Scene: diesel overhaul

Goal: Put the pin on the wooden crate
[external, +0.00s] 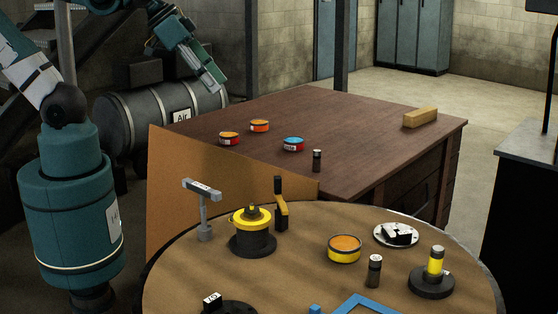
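My gripper (213,86) hangs at the upper left, above the far left side of the dark wooden desk and apart from everything on it. Its fingers are too small to tell open from shut, and I see nothing held. I cannot tell for sure which thing is the pin. A small dark cylinder with a light top (317,160) stands upright on the desk near its front edge. A similar dark cylinder (374,270) stands upright on the round table. No clear wooden crate shows; a light wooden block (420,117) lies at the desk's far right.
Red-orange (229,139), orange (259,126) and blue-topped (293,144) tins sit on the desk (365,130). The round table (290,275) holds a yellow-black fixture (252,232), a grey T-shaped tool (204,208) and a yellow tin (345,249). An orange-brown panel (205,205) stands between the tables.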

